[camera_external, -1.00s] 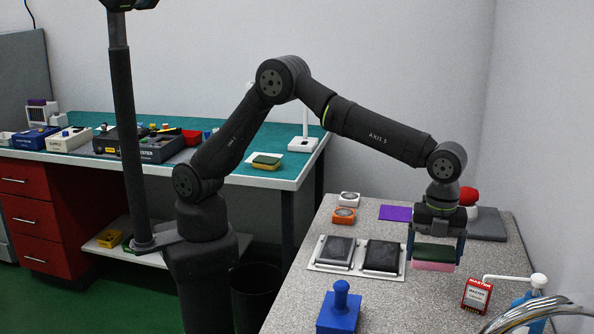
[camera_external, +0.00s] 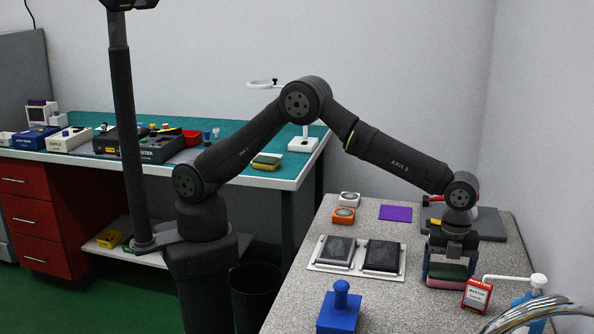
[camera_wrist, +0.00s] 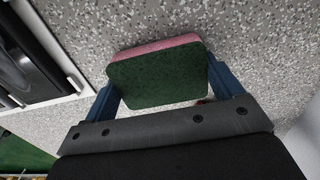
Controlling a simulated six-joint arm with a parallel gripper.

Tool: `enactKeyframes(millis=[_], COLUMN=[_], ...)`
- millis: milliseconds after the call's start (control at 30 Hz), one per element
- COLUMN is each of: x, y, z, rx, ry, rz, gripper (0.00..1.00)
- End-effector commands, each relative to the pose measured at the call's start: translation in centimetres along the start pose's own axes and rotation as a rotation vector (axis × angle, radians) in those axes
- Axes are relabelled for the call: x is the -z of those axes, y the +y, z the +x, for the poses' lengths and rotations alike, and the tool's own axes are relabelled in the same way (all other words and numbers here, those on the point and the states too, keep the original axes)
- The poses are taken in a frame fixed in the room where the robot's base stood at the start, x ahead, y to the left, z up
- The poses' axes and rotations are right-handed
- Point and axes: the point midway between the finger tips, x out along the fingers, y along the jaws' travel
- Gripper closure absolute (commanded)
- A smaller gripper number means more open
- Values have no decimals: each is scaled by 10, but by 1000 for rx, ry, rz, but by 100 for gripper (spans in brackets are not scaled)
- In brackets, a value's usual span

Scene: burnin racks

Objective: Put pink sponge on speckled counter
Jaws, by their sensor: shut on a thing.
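The pink sponge (camera_external: 447,282) has a dark green scouring side facing up and a pink side below. My gripper (camera_external: 450,272) is shut on it, with a blue finger at each end of the sponge. In the wrist view the sponge (camera_wrist: 158,75) sits between the fingers of my gripper (camera_wrist: 165,85), green face toward the camera and a pink edge at the far side. It is low over the speckled counter (camera_external: 400,302); I cannot tell whether it touches. The counter also fills much of the wrist view (camera_wrist: 250,35).
A white tray (camera_external: 313,266) with two dark-topped blocks lies left of my gripper. The red MASTER box (camera_external: 477,296) and a white-and-blue tap-like item (camera_external: 538,284) stand close at right. A blue stamp-like block (camera_external: 340,310) is in front. Bare counter lies between.

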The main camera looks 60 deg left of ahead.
Motion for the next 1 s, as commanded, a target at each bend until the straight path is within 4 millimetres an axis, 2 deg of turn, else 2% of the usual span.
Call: enactKeyframes(millis=[133, 167, 233, 567, 667, 1000], x=[0, 0, 0, 0, 0, 0], y=[0, 0, 0, 0, -1, -1], z=[3, 4, 3, -3, -17, -89], rx=[-1, -1, -1, 2, 2, 3], ry=[0, 0, 0, 0, 0, 1], rz=[0, 0, 0, 0, 0, 0], gripper=[36, 13, 0, 0, 0, 0])
